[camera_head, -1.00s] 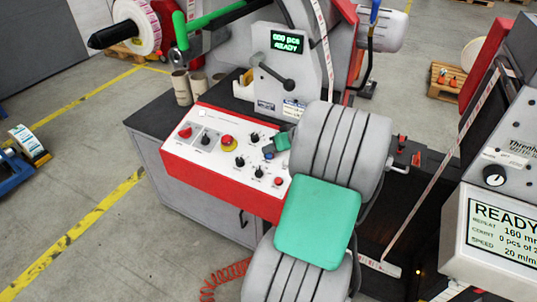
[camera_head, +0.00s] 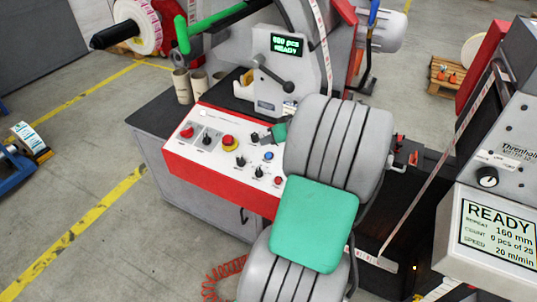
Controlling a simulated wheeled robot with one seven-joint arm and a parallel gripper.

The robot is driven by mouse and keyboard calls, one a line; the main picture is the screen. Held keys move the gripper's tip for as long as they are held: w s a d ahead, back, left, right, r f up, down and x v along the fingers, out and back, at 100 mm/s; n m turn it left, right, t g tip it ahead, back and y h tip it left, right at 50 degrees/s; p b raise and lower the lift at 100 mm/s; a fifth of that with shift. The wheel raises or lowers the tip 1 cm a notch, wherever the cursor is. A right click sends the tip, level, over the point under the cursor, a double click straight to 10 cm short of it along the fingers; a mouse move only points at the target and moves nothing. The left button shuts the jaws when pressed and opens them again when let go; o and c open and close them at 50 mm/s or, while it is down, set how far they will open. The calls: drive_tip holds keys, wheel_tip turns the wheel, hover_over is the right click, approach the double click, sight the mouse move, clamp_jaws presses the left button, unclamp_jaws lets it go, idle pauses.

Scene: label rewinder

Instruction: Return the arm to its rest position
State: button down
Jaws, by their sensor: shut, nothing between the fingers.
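My arm fills the lower middle of the head view, with grey ribbed links and a green cover plate. Only a small part of my gripper (camera_head: 264,138) shows past the upper link, a green piece with a grey tip. It appears above the right part of the control panel (camera_head: 188,158), near its knobs. My gripper is shut and empty. The arm hides most of the gripper, and I cannot tell its height over the panel.
A label web (camera_head: 436,187) runs down at the right, beside a unit with a READY screen (camera_head: 499,236). Cardboard cores (camera_head: 182,87) stand behind the panel.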

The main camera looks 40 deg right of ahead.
idle(0.4)
drive_tip(key=w+a+r+n+g, duration=0.15)
drive_tip(key=a+g, duration=0.25)
drive_tip(key=a, duration=1.5)
drive_tip(key=s+a+n+g+h, duration=0.1)
drive_tip(key=s+a, duration=1)
drive_tip(key=a, duration=0.1)
drive_tip(key=shift+r+g+h, duration=0.15)
drive_tip(key=shift+g+h, duration=0.15)
drive_tip(key=shift+a, duration=0.1)
